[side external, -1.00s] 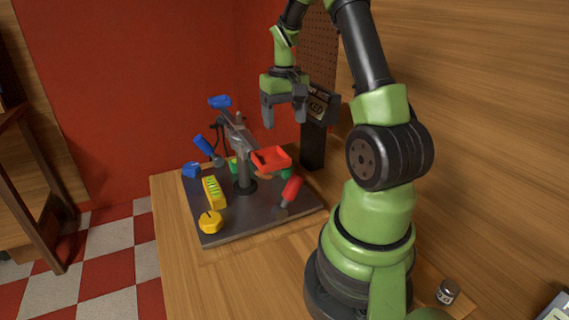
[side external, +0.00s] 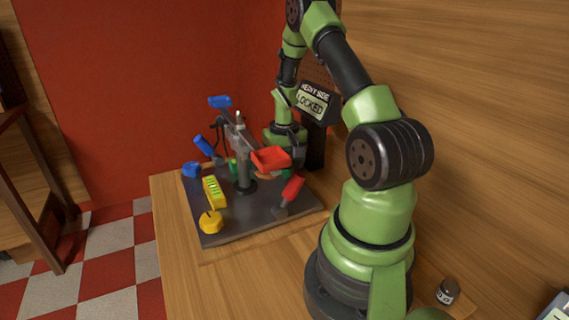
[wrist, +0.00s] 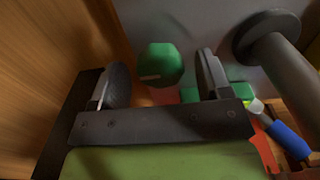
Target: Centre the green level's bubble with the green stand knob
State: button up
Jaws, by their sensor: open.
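The green stand knob (wrist: 160,64) shows in the wrist view between and just beyond my gripper's two fingers. My gripper (wrist: 163,75) is open, with a gap between each finger and the knob. The green level (wrist: 232,93) is partly hidden behind the right finger, with a bright yellow-green spot at its right end; I cannot read its bubble. In the side view my gripper (side external: 286,145) is low behind the red tray, its fingertips partly hidden. A bit of the green level (side external: 233,165) shows beside the grey post.
On the dark base plate (side external: 240,223) stand a yellow level (side external: 214,191), a yellow knob (side external: 210,222), a blue knob (side external: 191,170) and a red-handled part (side external: 292,188). The red tray (side external: 271,158) is close to my gripper. A display (side external: 312,103) reads "HEAVY SIDE LOCKED".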

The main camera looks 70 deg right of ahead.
jog(key=c, duration=0.9)
jog(key=shift+n, duration=0.3)
jog(key=n, duration=1.4)
dwell(0.3)
